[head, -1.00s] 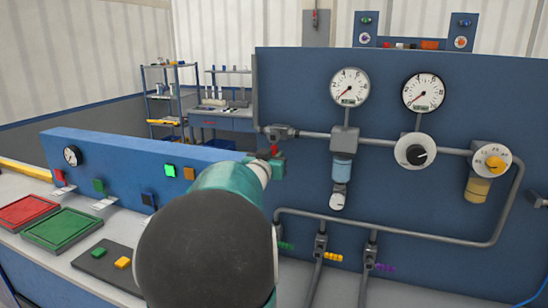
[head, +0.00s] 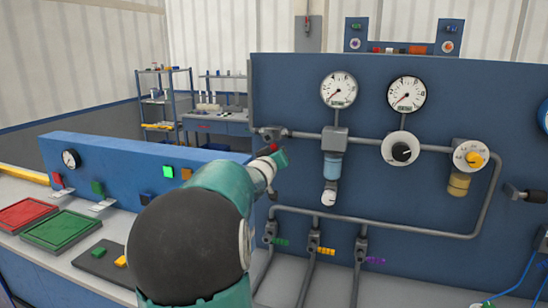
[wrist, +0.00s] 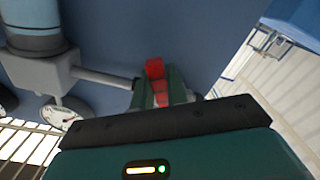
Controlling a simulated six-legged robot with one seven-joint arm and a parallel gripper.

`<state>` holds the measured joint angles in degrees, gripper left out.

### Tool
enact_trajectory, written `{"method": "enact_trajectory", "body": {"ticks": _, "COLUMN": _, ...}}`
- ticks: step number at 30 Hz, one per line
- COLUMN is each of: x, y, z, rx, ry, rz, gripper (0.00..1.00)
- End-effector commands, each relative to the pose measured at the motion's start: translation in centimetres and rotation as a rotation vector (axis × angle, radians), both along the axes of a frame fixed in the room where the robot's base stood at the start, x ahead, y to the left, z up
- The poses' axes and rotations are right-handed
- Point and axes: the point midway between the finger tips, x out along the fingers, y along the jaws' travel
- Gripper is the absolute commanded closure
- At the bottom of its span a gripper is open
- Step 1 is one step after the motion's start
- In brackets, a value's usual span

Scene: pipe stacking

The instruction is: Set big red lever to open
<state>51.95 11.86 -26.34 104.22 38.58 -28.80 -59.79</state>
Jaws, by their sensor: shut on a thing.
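The big red lever (wrist: 154,70) sits between my gripper's two green fingers in the wrist view. Only its upper end and a short stretch lower down show. In the head view a small bit of the red lever (head: 274,147) shows at the grey valve (head: 272,133) on the left end of the upper pipe. My gripper (wrist: 160,95) is shut on the lever; in the head view my gripper (head: 281,158) is just below the valve, in front of the blue panel. My arm and fingers hide most of the lever, and its exact angle is hard to tell.
The blue panel (head: 400,225) carries the grey pipe (head: 361,145), two white gauges (head: 338,89), a blue-bowled filter (head: 332,165) and a yellow knob (head: 475,159). A lower blue console (head: 120,160) with buttons stands at left, beside red (head: 28,212) and green trays (head: 62,228).

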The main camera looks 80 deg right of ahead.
Motion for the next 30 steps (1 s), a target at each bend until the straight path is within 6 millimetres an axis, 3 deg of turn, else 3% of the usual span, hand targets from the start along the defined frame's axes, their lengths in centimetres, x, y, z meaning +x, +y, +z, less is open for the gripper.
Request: {"method": "enact_trajectory", "body": {"ticks": 30, "x": -2.7, "y": 0.5, "z": 4.3, "rx": 0.082, "ry": 0.907, "rz": 0.002, "gripper": 1.00}}
